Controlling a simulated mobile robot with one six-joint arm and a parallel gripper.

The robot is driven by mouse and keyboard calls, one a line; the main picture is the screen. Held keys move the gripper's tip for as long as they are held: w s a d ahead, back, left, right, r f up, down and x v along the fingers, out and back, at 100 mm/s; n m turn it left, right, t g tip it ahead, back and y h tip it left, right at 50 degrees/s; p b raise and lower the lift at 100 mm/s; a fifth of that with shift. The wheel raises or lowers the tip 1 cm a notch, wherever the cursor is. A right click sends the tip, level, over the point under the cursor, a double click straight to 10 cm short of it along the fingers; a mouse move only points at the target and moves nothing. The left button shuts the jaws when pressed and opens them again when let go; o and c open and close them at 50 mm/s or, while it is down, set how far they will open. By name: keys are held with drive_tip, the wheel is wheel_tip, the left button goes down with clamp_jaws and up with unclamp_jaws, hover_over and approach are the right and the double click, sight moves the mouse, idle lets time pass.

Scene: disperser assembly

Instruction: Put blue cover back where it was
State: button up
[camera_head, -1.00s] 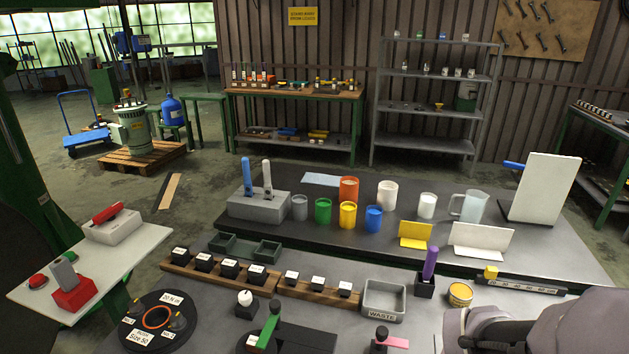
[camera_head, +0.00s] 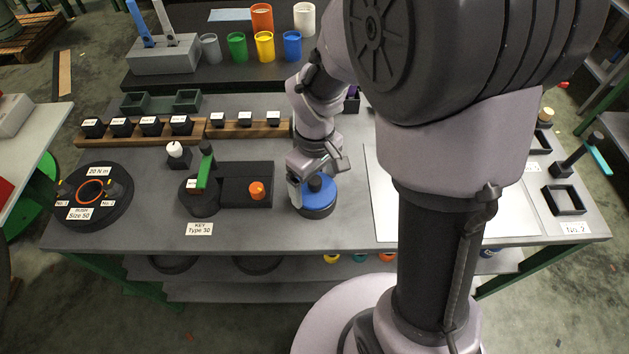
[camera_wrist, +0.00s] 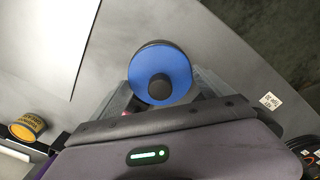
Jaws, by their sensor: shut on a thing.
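The blue cover (camera_head: 320,200) is a round blue disc with a black knob and a dark rim. In the wrist view the blue cover (camera_wrist: 178,66) lies between the two fingers. My gripper (camera_head: 312,188) is shut on it, near the front edge of the workbench. In the wrist view my gripper (camera_wrist: 163,88) has one finger on each side of the cover. The arm partly hides the cover in the head view. I cannot tell whether the cover touches the bench or hangs just above it.
A dark fixture with a green handle (camera_head: 204,170) and an orange knob (camera_head: 257,189) stands left of the cover. Further left is a round black station with an orange ring (camera_head: 90,191). A white sheet (camera_head: 383,215) lies to the right. Labelled black blocks (camera_head: 151,125) line the back.

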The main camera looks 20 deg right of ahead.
sight(315, 180)
drive_tip(key=shift+f, duration=0.2)
drive_tip(key=o, duration=1.5)
drive_tip(key=shift+o, duration=0.2)
wheel_tip(315, 180, up, 12)
drive_tip(key=p, duration=0.6)
drive_tip(key=s+a+r+m+t+y, duration=0.1)
drive_tip(key=s+a+r+m+t, duration=0.1)
drive_tip(key=s+r+m, duration=0.3)
drive_tip(key=s+a+r+m+t+y, duration=0.1)
drive_tip(key=s+a+r+m+t, duration=0.1)
drive_tip(key=s+r, duration=0.5)
drive_tip(key=m+t, duration=0.1)
drive_tip(key=m, duration=0.1)
drive_tip(key=shift+s+r+m+t, duration=0.15)
drive_tip(key=shift+s+m+t, duration=0.25)
